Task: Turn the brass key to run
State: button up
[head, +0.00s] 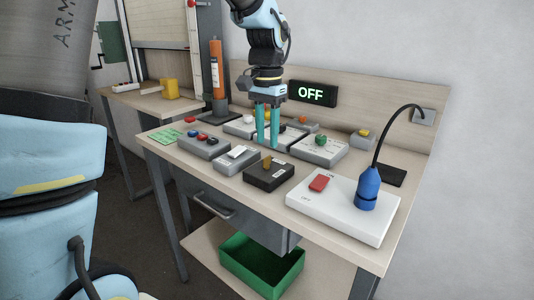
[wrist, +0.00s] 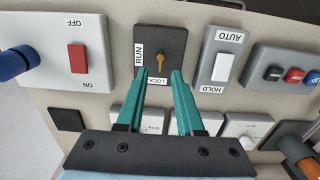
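The brass key (head: 267,160) stands in a dark box (head: 262,180) near the front of the bench. In the wrist view the brass key (wrist: 160,62) lies roughly in line with the LOCK label (wrist: 157,81), and the RUN label (wrist: 139,58) is to the left of the key. My gripper (head: 267,143) is above the bench, behind the dark box in the head view, with its teal fingers pointing down. In the wrist view my gripper (wrist: 161,72) is open, with a gap between the fingertips and nothing held. It is apart from the key.
A display (head: 312,93) on the back board reads OFF. A white panel with a red switch (head: 319,183) and a blue plug (head: 367,188) on a black cable are to the right. A white AUTO/HOLD switch (head: 236,152) and push buttons (head: 201,137) are to the left. A green bin (head: 262,264) is below.

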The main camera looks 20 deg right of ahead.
aim_at(267, 163)
jog(key=shift+f, duration=2.55)
grip_shut()
